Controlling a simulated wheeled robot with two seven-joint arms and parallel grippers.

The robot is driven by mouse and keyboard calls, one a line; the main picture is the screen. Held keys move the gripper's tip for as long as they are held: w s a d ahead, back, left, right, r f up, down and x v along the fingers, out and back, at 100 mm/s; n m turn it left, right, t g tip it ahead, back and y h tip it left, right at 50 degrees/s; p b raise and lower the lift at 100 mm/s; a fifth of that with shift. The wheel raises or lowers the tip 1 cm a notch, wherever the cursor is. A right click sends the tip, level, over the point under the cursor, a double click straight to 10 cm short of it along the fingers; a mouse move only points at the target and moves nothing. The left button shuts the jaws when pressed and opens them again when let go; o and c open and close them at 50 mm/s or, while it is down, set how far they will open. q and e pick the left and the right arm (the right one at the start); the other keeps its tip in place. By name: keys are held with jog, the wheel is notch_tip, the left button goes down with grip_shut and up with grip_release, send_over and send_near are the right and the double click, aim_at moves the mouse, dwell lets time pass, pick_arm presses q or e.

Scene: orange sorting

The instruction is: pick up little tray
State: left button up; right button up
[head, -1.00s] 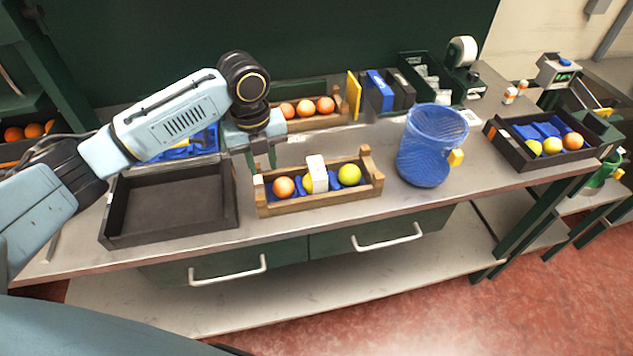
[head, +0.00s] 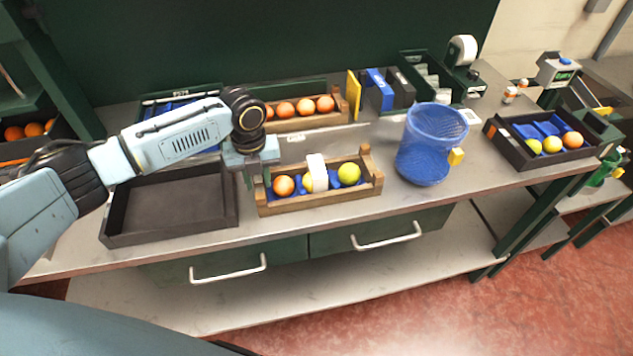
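A little wooden tray (head: 318,205) sits on the metal bench in the middle of the head view. It holds an orange fruit (head: 284,185), a yellow-green fruit (head: 349,174) and a white box-like piece (head: 316,172), with blue lining below. Another yellow fruit is partly hidden behind the white piece. My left gripper (head: 258,178) points down at the tray's left end, with its fingers apart. The fingertips are close to the end wall; whether they touch it I cannot tell. My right gripper is not in view.
An empty black tray (head: 170,237) lies left of the wooden tray. A blue mesh basket (head: 424,165) stands to the right. A longer wooden crate of oranges (head: 338,118) is behind. A black tray with fruit (head: 520,160) is far right.

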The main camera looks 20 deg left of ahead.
pick_arm(q)
jog(key=shift+f, duration=1.35)
grip_shut()
jog(key=shift+r, duration=0.1)
jog(key=shift+w+r, duration=0.1)
